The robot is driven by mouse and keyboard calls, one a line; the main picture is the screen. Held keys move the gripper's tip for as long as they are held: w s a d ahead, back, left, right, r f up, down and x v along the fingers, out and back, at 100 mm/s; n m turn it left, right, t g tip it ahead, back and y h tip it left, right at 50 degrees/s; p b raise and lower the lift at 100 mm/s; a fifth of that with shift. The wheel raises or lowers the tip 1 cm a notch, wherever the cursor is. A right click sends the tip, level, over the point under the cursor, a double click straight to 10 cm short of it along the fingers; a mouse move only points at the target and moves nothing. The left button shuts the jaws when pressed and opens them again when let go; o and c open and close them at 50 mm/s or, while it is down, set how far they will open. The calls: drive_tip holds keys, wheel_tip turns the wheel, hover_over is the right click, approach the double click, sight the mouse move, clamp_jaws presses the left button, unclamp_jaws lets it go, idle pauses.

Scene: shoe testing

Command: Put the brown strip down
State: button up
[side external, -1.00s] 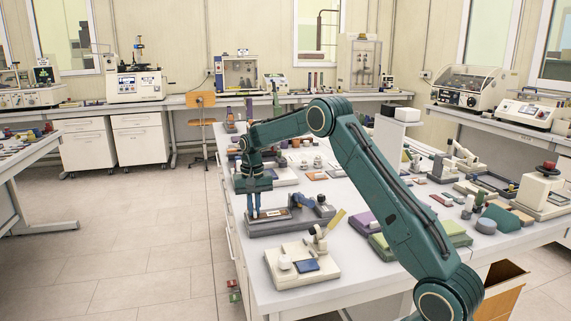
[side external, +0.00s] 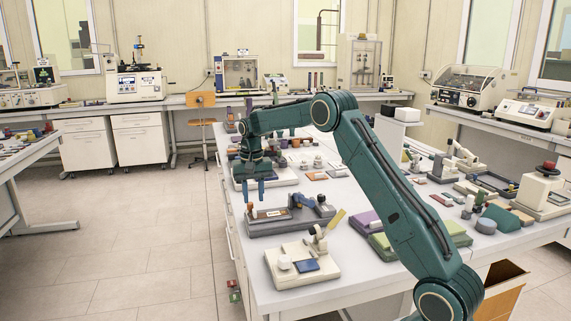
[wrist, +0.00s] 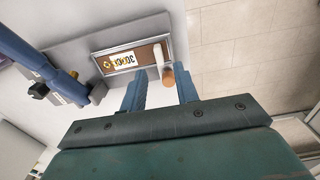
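The brown strip (wrist: 150,53) lies flat in a silver-edged recess on the grey fixture (side external: 285,228), with a white and yellow label on it. It also shows small in the side view (side external: 268,214). My gripper (wrist: 161,88) is open and empty, with its two blue fingers apart. In the side view my gripper (side external: 255,190) hangs above the left end of the fixture, clear of the strip. A small brown-tipped white post (wrist: 168,77) stands at the strip's end, between the fingertips in the wrist view.
A blue lever arm (side external: 306,201) is on the fixture's right part. A cream device (side external: 290,276) with a blue pad stands in front, and another device (side external: 281,180) stands behind. The table's left edge is close, with floor beyond it.

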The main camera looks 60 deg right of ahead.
wheel_tip(320, 180, up, 8)
idle(0.4)
drive_tip(key=shift+f, duration=0.1)
idle(0.4)
drive_tip(key=s+a+r+n+t, duration=0.2)
drive_tip(key=s+a+r, duration=0.4)
drive_tip(key=s+a, duration=0.2)
drive_tip(key=s+a+r+n+t, duration=0.1)
drive_tip(key=s+a+r+n, duration=0.2)
drive_tip(key=s+a+r, duration=0.35)
drive_tip(key=s+a+f+n+t, duration=0.1)
drive_tip(key=s+a+f, duration=0.1)
drive_tip(key=s, duration=0.4)
drive_tip(key=s+a+f+n, duration=0.1)
drive_tip(key=s+a+f, duration=0.2)
drive_tip(key=s, duration=0.4)
drive_tip(key=s+a+f+n+t, duration=0.1)
drive_tip(key=s+a+f+n, duration=0.1)
drive_tip(key=s, duration=0.5)
drive_tip(key=shift+s+a+f+t, duration=0.2)
drive_tip(key=shift+a+f+t, duration=0.1)
drive_tip(key=shift+a+f, duration=0.15)
